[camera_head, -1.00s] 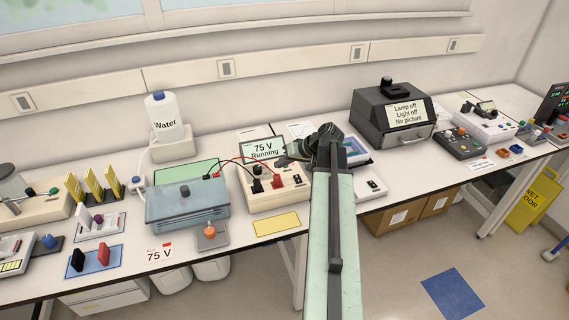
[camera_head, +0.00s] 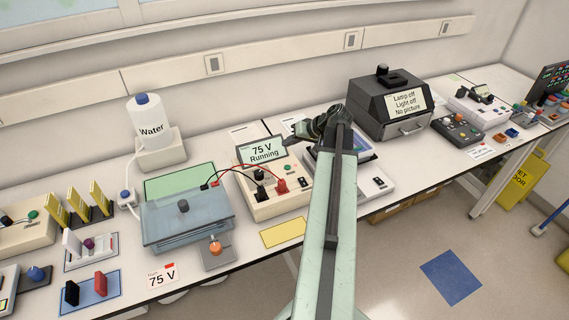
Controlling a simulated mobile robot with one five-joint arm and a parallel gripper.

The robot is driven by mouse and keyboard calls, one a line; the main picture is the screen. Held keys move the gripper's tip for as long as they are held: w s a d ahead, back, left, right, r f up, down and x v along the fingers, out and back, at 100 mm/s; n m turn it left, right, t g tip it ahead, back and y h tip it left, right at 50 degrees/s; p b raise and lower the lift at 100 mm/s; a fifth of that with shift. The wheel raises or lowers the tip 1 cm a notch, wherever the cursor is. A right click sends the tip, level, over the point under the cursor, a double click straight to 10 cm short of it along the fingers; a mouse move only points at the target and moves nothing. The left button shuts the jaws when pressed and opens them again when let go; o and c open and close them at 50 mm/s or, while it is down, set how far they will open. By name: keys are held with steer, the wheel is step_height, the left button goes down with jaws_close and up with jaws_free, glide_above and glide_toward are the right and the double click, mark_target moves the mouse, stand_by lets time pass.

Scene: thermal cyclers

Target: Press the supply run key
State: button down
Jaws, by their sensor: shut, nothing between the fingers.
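The power supply (camera_head: 268,204) is a cream box on the bench. Its tilted screen (camera_head: 262,152) reads "75 V Running". Black and red plugs sit in its front, with leads running left to the blue gel tank (camera_head: 188,216). A small dark key (camera_head: 304,183) shows at the right of its front panel; I cannot read its label. My gripper (camera_head: 290,139) is shut and empty, just right of the screen and above the supply's back right. The arm hides part of the bench and the device right of the supply.
A dark imaging box (camera_head: 388,108) with a "Lamp off, Light off, No picture" sign stands to the right. A yellow card (camera_head: 283,232) lies in front of the supply. A water bottle (camera_head: 148,120) stands behind the tank. A "75 V" card (camera_head: 162,276) lies near the front edge.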

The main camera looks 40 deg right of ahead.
mark_target(290, 168)
steer(key=shift+s, duration=0.1)
step_height(290, 168, down, 9)
steer(key=b, duration=0.9)
steer(key=shift+d, duration=0.15)
stand_by(1.5)
steer(key=shift+f+b, duration=0.3)
steer(key=shift+f+b, duration=0.4)
stand_by(0.5)
steer(key=shift+r, duration=0.1)
steer(key=shift+r+p, duration=0.75)
steer(key=shift+p, duration=0.1)
